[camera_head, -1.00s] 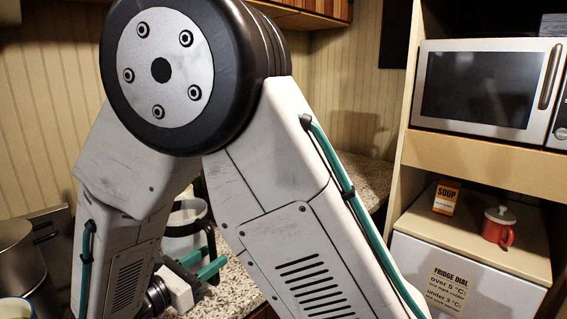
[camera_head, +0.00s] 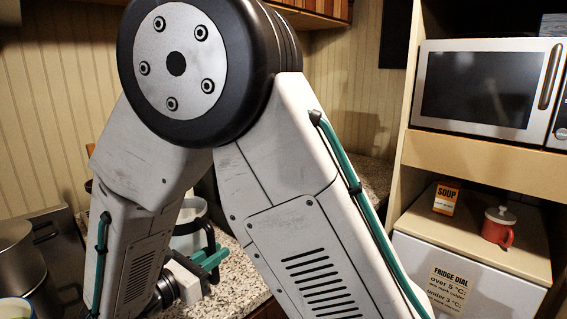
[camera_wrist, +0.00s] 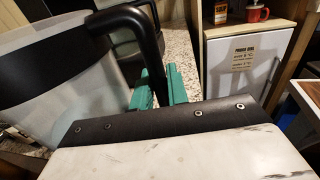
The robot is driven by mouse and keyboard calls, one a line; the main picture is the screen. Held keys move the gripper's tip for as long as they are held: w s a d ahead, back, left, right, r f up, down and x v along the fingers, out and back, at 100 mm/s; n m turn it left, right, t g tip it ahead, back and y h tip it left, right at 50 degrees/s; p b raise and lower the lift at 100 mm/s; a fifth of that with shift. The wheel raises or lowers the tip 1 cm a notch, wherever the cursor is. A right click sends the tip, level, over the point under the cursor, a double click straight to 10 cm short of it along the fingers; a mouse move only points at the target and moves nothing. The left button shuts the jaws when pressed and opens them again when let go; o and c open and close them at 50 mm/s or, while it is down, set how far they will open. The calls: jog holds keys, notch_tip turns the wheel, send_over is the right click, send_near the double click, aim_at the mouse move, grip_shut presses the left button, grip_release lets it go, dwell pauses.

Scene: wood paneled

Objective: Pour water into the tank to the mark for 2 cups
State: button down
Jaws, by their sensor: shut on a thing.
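A pale, translucent jug (camera_head: 187,240) with a black rim band and black handle stands out behind my arm in the head view, over or on the granite counter. My gripper (camera_head: 212,262) has green fingers closed on the jug's handle. In the wrist view the green fingers (camera_wrist: 158,92) are around the black handle (camera_wrist: 150,45), with the jug's cloudy wall (camera_wrist: 50,75) at left. I cannot tell the water level, or whether the jug touches the counter. My arm hides much of the counter. I cannot clearly make out a tank or its 2-cup mark.
A steel pot (camera_head: 20,262) is at the left. A microwave (camera_head: 487,85) sits on a shelf at right. Below, a soup carton (camera_head: 446,198) and a red mug (camera_head: 497,230) stand above a white fridge (camera_head: 415,262) with a dial note. Granite counter (camera_head: 240,283) shows beside the gripper.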

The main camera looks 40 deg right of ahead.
jog(key=shift+r, duration=2.4)
